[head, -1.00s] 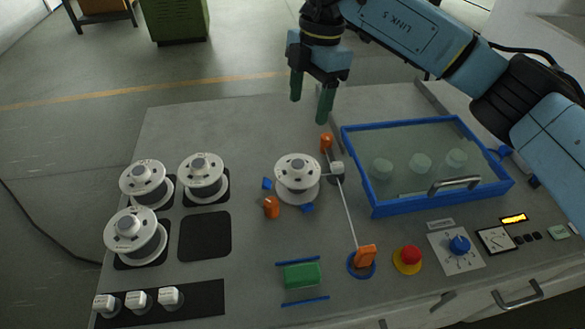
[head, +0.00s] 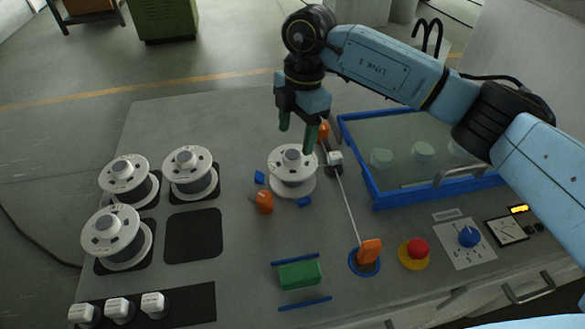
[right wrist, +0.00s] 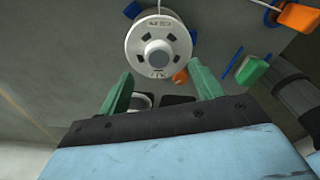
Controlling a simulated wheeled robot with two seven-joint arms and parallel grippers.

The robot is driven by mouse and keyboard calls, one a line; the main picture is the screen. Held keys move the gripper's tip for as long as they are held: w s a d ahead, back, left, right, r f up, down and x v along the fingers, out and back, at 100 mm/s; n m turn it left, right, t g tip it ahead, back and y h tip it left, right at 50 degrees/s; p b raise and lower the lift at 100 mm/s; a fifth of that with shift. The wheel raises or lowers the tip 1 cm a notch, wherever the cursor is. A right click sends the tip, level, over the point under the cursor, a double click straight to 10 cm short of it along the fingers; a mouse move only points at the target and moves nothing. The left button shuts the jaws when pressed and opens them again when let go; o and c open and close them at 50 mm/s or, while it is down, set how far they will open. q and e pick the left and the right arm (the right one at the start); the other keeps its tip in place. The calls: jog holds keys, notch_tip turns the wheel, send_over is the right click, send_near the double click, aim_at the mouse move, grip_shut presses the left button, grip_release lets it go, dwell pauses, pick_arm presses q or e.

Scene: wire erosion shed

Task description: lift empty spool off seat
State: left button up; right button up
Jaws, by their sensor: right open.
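The spool (head: 291,166) on the seat is white with a grey hub and shows almost no wire between its flanges. Small blue blocks (head: 304,202) and an orange knob (head: 264,202) stand around it. My right gripper (head: 296,142) is above and just behind the spool, with its green fingers pointing down, apart and empty. In the right wrist view the spool (right wrist: 158,46) lies beyond the open fingertips (right wrist: 164,85), roughly centred between them. No contact shows. My left gripper is not in view.
Three spools with dark windings (head: 124,178) stand on black pads at the left; one black pad (head: 193,235) is bare. A blue-framed tank (head: 377,195) is at the right. A thin wire runs to an orange knob (head: 370,251). A red button (head: 418,248) and a green block (head: 300,275) are in front.

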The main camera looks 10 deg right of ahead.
aim_at(292, 154)
jog(key=f, duration=0.5)
jog(key=shift+a+f, duration=0.1)
jog(key=shift+a, duration=0.25)
jog(key=shift+c, duration=0.5)
grip_shut()
